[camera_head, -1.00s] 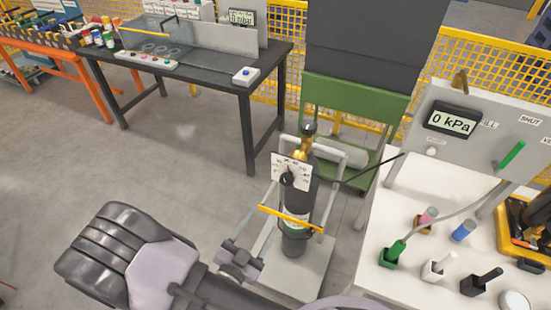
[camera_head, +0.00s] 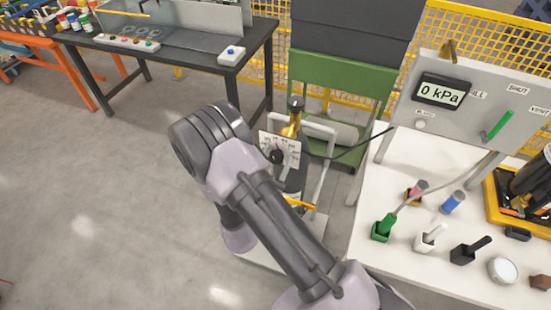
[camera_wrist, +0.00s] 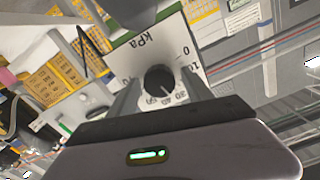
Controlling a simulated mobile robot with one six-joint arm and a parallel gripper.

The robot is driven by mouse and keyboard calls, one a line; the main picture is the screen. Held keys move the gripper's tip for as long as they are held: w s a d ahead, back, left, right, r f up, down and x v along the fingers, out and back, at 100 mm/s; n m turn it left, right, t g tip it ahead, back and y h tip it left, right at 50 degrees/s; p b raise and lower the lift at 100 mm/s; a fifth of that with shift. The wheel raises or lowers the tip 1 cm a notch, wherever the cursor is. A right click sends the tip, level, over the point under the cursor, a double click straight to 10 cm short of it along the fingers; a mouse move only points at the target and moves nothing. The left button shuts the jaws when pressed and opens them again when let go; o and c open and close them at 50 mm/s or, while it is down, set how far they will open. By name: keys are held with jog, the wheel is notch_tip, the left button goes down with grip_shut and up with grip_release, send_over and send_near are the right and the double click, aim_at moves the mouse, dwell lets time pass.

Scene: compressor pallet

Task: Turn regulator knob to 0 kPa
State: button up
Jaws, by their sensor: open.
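The regulator knob (camera_head: 276,157) is a small black knob on a white dial plate (camera_head: 291,150), mounted on a dark gas cylinder with a brass valve. In the wrist view the black knob (camera_wrist: 160,80) sits in the middle of the plate marked kPa, with a numbered scale; its exact setting is hard to read. My gripper (camera_wrist: 159,92) is open, with one grey finger to each side of the knob in that view. Contact with the knob cannot be told. In the head view my arm hides the gripper and part of the cylinder.
A grey panel has a display (camera_head: 440,94) reading 0 kPa and a green lever (camera_head: 499,125). A white table (camera_head: 400,265) at right holds several small holders with coloured handles. A dark workbench (camera_head: 170,50) stands behind at left. The floor at left is clear.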

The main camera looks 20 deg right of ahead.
grip_shut()
jog(key=shift+n+b, duration=0.35)
jog(key=shift+n, duration=0.05)
jog(key=n+b, duration=0.2)
jog(key=n, duration=0.2)
jog(key=shift+a+f, duration=0.1)
jog(key=shift+f, duration=0.05)
jog(key=n+b, duration=0.2)
jog(key=n, duration=0.7)
jog(key=shift+w+a+b, duration=0.1)
jog(key=shift+b, duration=0.3)
jog(key=shift+n, duration=2.2)
